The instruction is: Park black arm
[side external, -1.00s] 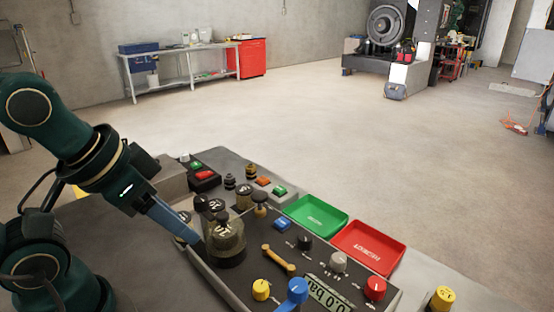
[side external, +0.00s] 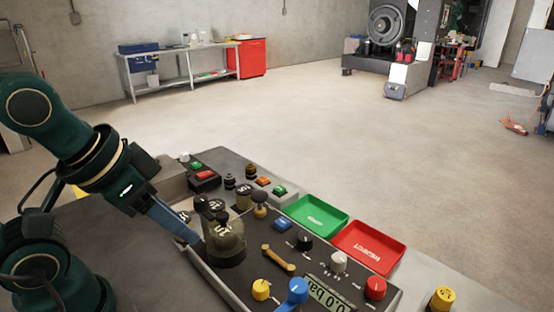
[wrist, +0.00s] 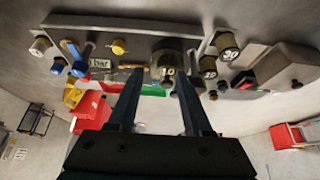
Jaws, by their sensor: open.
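My gripper (side external: 196,240) reaches down from the left to the control panel, beside a dark weight-like cylinder (side external: 228,246). In the wrist view my gripper (wrist: 158,78) is open, its two fingers apart, with a cylinder marked 10 (wrist: 168,70) showing between the tips. I cannot tell whether the fingers touch it. Dark round-topped knobs (side external: 201,203) stand close by, partly overlapping the cylinder. I cannot tell which of these dark parts is the black arm; part of this cluster is hidden behind the fingers and cylinder.
A brass handle (side external: 278,258), yellow knob (side external: 261,289), blue knob (side external: 297,291) and red knob (side external: 375,288) stand on the panel. A green tray (side external: 316,215) and red tray (side external: 369,247) lie along its far edge. Another brass-and-black post (side external: 260,204) is close behind the cylinder.

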